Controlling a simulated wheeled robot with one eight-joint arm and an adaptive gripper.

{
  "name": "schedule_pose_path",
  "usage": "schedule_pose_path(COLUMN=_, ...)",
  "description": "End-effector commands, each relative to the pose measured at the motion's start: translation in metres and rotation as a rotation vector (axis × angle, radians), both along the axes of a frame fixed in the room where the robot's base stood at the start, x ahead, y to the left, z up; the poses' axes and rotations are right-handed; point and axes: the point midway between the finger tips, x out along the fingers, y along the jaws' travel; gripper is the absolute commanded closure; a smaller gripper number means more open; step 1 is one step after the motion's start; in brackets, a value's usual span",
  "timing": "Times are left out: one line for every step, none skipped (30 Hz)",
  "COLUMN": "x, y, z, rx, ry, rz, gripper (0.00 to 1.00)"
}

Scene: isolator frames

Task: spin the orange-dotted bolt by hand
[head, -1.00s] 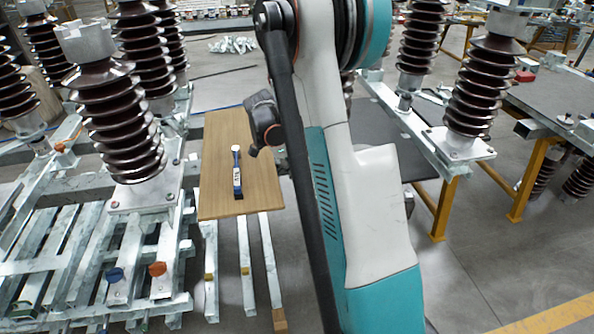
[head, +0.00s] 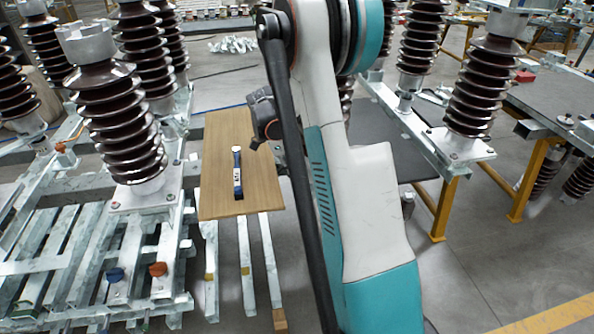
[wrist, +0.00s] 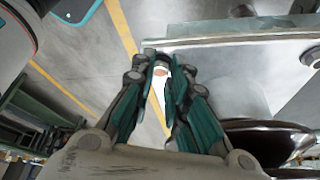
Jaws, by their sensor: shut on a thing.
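In the wrist view my gripper (wrist: 161,76) reaches away from the camera with its teal-and-grey fingers closed in on a small thing. Between the fingertips shows a small pale and orange spot, the orange-dotted bolt (wrist: 160,71), at the edge of a grey metal plate (wrist: 235,55). The fingers hide most of the bolt, so its thread and how far it sits in cannot be seen. In the head view my arm hides the gripper and the bolt.
A ribbed brown insulator (wrist: 270,140) lies close to the right of my fingers in the wrist view. In the head view a wooden board (head: 225,190) with a blue-handled tool (head: 237,170) lies left of my arm. Another insulator (head: 483,85) stands on the right-hand frame.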

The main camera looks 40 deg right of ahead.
Motion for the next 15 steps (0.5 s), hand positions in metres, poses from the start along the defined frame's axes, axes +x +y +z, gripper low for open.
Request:
schedule_pose_path(x=0.0002, y=0.0000, z=-0.0001, rx=0.001, ry=-0.001, rz=0.000, gripper=1.00)
schedule_pose_path(x=0.0002, y=0.0000, z=-0.0001, rx=0.000, ry=-0.001, rz=0.000, gripper=0.78)
schedule_pose_path(x=0.0002, y=0.0000, z=-0.0001, rx=0.000, ry=-0.001, rz=0.000, gripper=0.69)
schedule_pose_path(x=0.0002, y=0.0000, z=-0.0001, rx=0.000, ry=-0.001, rz=0.001, gripper=0.62)
schedule_pose_path(x=0.0002, y=0.0000, z=-0.0001, rx=0.000, ry=-0.001, rz=0.001, gripper=0.62)
schedule_pose_path(x=0.0002, y=0.0001, z=-0.0001, rx=0.000, ry=-0.001, rz=0.001, gripper=0.62)
schedule_pose_path(x=0.0001, y=0.0000, z=0.0000, rx=0.000, ry=-0.001, rz=0.001, gripper=0.62)
schedule_pose_path(x=0.0001, y=0.0000, z=0.0000, rx=0.000, ry=-0.001, rz=0.001, gripper=0.62)
schedule_pose_path(x=0.0001, y=0.0001, z=0.0000, rx=0.000, ry=0.000, rz=0.001, gripper=0.62)
schedule_pose_path(x=0.0001, y=0.0001, z=0.0000, rx=0.000, ry=0.000, rz=0.001, gripper=0.62)
schedule_pose_path(x=0.0001, y=0.0001, z=0.0000, rx=0.000, ry=0.000, rz=0.001, gripper=0.62)
schedule_pose_path(x=0.0000, y=0.0000, z=0.0000, rx=0.000, ry=0.000, rz=0.001, gripper=0.62)
schedule_pose_path(x=0.0000, y=0.0000, z=0.0000, rx=0.000, ry=0.000, rz=0.001, gripper=0.62)
schedule_pose_path(x=0.0000, y=0.0000, z=0.0000, rx=0.000, ry=0.000, rz=0.001, gripper=0.62)
schedule_pose_path(x=0.0000, y=0.0000, z=0.0000, rx=0.000, ry=0.000, rz=0.001, gripper=0.62)
